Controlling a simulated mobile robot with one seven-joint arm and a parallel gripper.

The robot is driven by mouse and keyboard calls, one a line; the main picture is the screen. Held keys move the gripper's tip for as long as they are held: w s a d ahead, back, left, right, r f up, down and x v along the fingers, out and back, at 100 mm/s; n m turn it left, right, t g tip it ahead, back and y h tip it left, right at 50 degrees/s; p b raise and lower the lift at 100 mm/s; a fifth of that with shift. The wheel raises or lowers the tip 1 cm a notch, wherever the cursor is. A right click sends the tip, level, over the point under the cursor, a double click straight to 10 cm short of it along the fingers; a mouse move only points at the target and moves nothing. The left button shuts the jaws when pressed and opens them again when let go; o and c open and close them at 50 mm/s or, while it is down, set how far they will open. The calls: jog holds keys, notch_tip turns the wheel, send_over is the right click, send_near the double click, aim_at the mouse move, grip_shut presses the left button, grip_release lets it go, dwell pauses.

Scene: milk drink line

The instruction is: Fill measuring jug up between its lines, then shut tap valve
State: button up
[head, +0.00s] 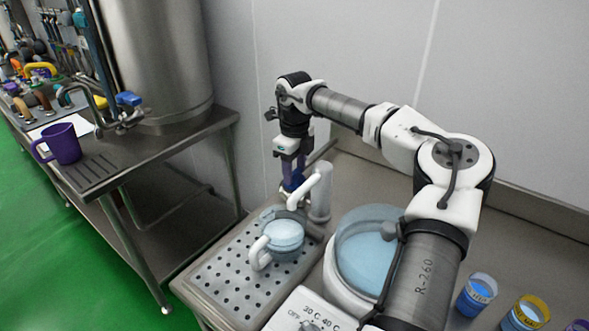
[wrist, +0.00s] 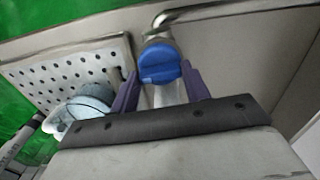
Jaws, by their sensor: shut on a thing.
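The measuring jug (head: 285,234) stands on the perforated drip tray below the tap, with its handle toward the lower left. It holds pale blue liquid; its lines cannot be made out. The wrist view shows the jug (wrist: 82,112) at left, partly hidden by my gripper body. The white tap (head: 322,195) stands behind the jug, its spout over the jug; I cannot tell whether liquid is flowing. My gripper (head: 290,188) is at the tap, its purple fingers shut on the blue tap valve (wrist: 160,62). The fingers hide most of the valve in the head view.
The drip tray (head: 222,282) has bare room left of the jug. A large round vessel of pale blue liquid (head: 366,250) stands to the right, with a dial panel (head: 305,312) in front. A purple mug (head: 62,145) stands on another bench.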

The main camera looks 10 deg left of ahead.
aim_at(295, 172)
jog(key=shift+m, duration=0.4)
jog(key=o, duration=1)
notch_tip(295, 172, up, 14)
jog(key=shift+f+b, duration=0.1)
jog(key=shift+b, duration=0.9)
